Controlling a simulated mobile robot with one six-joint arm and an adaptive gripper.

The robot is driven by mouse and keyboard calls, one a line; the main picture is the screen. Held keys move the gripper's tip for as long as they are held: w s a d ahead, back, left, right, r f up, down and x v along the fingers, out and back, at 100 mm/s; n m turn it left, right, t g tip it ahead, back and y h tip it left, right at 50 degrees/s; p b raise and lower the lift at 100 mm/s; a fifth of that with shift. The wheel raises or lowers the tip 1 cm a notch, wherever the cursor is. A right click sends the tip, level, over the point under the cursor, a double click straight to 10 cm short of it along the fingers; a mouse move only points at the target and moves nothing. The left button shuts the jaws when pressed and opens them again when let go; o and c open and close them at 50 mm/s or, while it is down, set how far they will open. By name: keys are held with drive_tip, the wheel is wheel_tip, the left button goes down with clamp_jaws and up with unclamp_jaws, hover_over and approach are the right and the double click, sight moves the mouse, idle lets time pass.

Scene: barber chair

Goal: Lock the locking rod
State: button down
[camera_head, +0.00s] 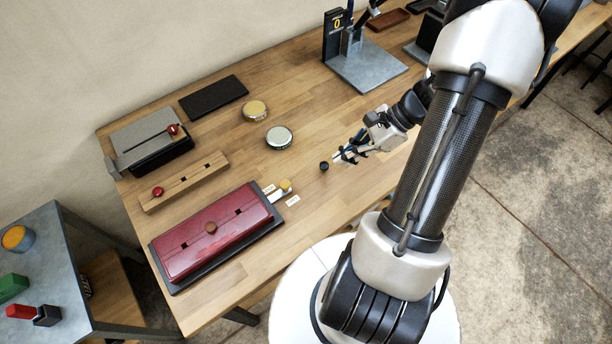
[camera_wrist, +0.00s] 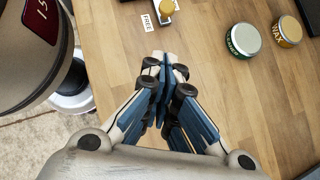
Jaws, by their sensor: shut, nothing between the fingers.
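The locking rod is a pale bar (camera_head: 274,195) with a yellow knob (camera_head: 285,184). It sticks out from the right end of a red padded block (camera_head: 215,232) on a dark base. Small white labels lie on both sides of the rod; one reads FREE (camera_wrist: 147,22) in the wrist view. The yellow knob (camera_wrist: 166,9) shows at the top edge there, and the rest of the rod is cut off or unclear. My gripper (camera_head: 343,159) is shut and empty, above the table to the right of the knob and apart from it. Its fingertips (camera_wrist: 164,68) meet below the knob in the wrist view.
Two round tins, green (camera_head: 279,137) and yellow (camera_head: 255,110), stand farther back. A wooden bar (camera_head: 185,182) and grey-black box (camera_head: 150,142) are at left. The table around my gripper is mostly clear.

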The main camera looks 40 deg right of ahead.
drive_tip(key=b, duration=0.4)
approach(291, 189)
drive_tip(key=f, duration=0.2)
drive_tip(key=d+f, duration=0.1)
drive_tip(key=shift+s+d, duration=0.1)
drive_tip(key=shift+s, duration=0.25)
drive_tip(key=a, duration=0.1)
drive_tip(key=w+a, duration=0.1)
drive_tip(key=a+b, duration=0.1)
drive_tip(key=shift+w+f, duration=0.2)
drive_tip(key=shift+f, duration=0.1)
drive_tip(key=shift+w+a, duration=0.2)
drive_tip(key=shift+a, duration=0.15)
